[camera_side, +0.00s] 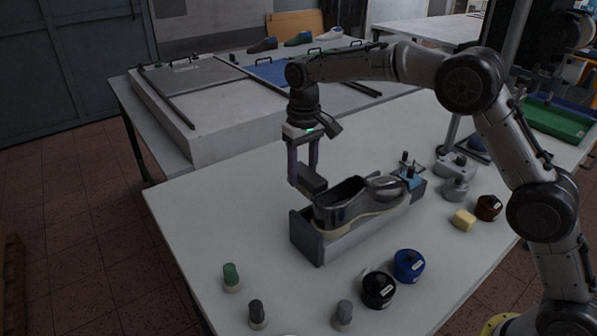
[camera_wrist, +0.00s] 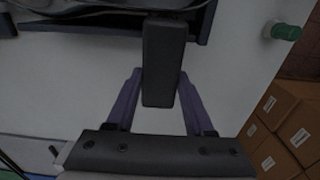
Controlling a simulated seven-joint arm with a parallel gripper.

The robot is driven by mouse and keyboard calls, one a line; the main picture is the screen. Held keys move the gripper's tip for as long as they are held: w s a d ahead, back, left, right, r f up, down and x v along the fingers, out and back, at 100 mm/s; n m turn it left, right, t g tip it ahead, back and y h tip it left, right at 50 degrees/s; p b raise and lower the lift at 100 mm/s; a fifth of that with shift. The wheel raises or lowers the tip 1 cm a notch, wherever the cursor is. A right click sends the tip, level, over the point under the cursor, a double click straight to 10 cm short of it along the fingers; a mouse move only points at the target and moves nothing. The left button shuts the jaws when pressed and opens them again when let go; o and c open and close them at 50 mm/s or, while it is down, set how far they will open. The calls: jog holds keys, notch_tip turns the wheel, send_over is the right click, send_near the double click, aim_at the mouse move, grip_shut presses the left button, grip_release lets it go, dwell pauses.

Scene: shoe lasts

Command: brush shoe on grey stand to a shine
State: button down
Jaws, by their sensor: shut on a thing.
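A dark, glossy shoe (camera_side: 343,203) with a pale sole sits on the grey stand (camera_side: 306,239) in the side view, its opening facing up. My gripper (camera_side: 306,172) is shut on a dark block-shaped brush (camera_side: 313,184), left of and just above the shoe's near end. I cannot tell whether the brush touches the shoe. In the wrist view, the brush (camera_wrist: 163,60) lies between the purple fingers of my gripper (camera_wrist: 160,82). Only an edge of the shoe and stand shows at the top of that view. The brush's bristles are not clear.
A blue jar (camera_side: 409,266), a black jar (camera_side: 377,290) and several capped daubers, one green (camera_side: 231,277), stand in front. A yellow block (camera_side: 463,220) and brown jar (camera_side: 488,208) are at right. The table left of the stand is clear. Cardboard boxes (camera_wrist: 285,125) lie beyond its edge.

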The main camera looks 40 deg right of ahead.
jog(key=shift+d, duration=3.15)
jog(key=shift+a, duration=4)
jog(key=shift+r, duration=0.1)
jog(key=shift+w+r, duration=0.35)
jog(key=shift+r, duration=0.6)
jog(key=shift+w+r, duration=0.3)
jog(key=shift+r, duration=0.7)
jog(key=shift+w+r, duration=0.35)
jog(key=shift+r, duration=0.6)
